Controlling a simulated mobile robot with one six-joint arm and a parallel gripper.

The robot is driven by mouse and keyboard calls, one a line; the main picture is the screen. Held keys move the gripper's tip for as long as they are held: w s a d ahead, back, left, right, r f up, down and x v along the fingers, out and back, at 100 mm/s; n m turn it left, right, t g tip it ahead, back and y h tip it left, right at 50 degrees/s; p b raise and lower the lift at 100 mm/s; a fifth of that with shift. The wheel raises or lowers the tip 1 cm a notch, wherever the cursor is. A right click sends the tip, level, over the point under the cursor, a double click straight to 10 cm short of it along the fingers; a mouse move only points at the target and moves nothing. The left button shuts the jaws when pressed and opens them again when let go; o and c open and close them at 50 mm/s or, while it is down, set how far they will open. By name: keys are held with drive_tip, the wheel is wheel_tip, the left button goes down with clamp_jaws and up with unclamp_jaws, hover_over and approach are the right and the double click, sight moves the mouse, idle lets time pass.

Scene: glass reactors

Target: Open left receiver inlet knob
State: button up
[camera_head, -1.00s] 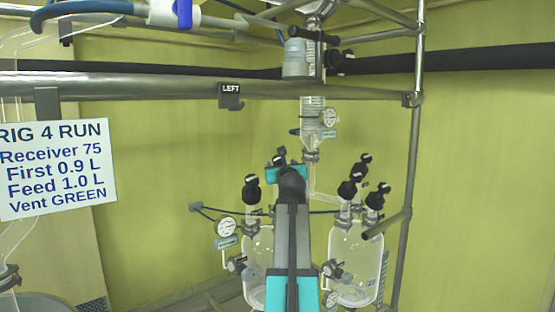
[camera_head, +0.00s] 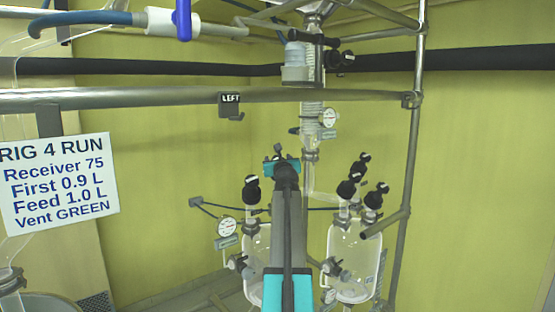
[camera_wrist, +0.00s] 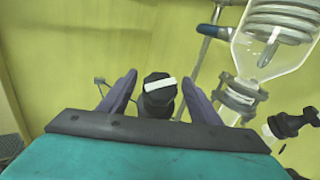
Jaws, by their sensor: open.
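In the wrist view my gripper (camera_wrist: 160,76) is open, with one dark finger on each side of a black knob (camera_wrist: 159,99) with a white bar on top. The knob sits between the fingers with a gap on both sides; whether it is the left receiver inlet knob I cannot tell for sure. In the head view the left receiver (camera_head: 257,244) is a glass vessel partly hidden behind my arm. One black knob (camera_head: 252,188) stands above it on the left. My fingers are hidden in the head view.
The right receiver (camera_head: 354,250) has several black knobs (camera_head: 347,187) on top. A glass condenser (camera_wrist: 275,40) with clamps is at the right of the wrist view. A pressure gauge (camera_head: 226,226) is left of the left receiver. A steel rail (camera_head: 160,98) with a LEFT sign (camera_head: 231,99) crosses above.

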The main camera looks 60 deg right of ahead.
drive_tip(key=shift+d, duration=0.1)
drive_tip(key=shift+f, duration=0.1)
drive_tip(key=c, duration=1.1)
drive_tip(key=shift+o, duration=0.2)
drive_tip(key=shift+f+n+t+y+b, duration=0.1)
drive_tip(key=shift+n+t+y+b, duration=0.75)
drive_tip(key=shift+b, duration=1.2)
drive_tip(key=n+t+y+b, duration=0.1)
drive_tip(key=n+b, duration=0.1)
drive_tip(key=b, duration=0.1)
drive_tip(key=shift+d+n+y, duration=0.1)
drive_tip(key=shift+n+y, duration=0.25)
drive_tip(key=shift+n+t+y+b, duration=0.25)
drive_tip(key=shift+n+y+b, duration=0.45)
drive_tip(key=shift+n+b, duration=0.2)
drive_tip(key=n+y, duration=0.2)
drive_tip(key=shift+r+n+t+b, duration=0.25)
drive_tip(key=shift+n+t+b, duration=0.05)
drive_tip(key=shift+b, duration=0.1)
drive_tip(key=n+y+p, duration=0.1)
drive_tip(key=n+y, duration=0.1)
drive_tip(key=shift+r+y, duration=0.1)
drive_tip(key=shift+y, duration=0.3)
drive_tip(key=shift+w+n+y+p, duration=0.1)
drive_tip(key=shift+n+y+p, duration=0.9)
drive_tip(key=shift+n+p, duration=0.15)
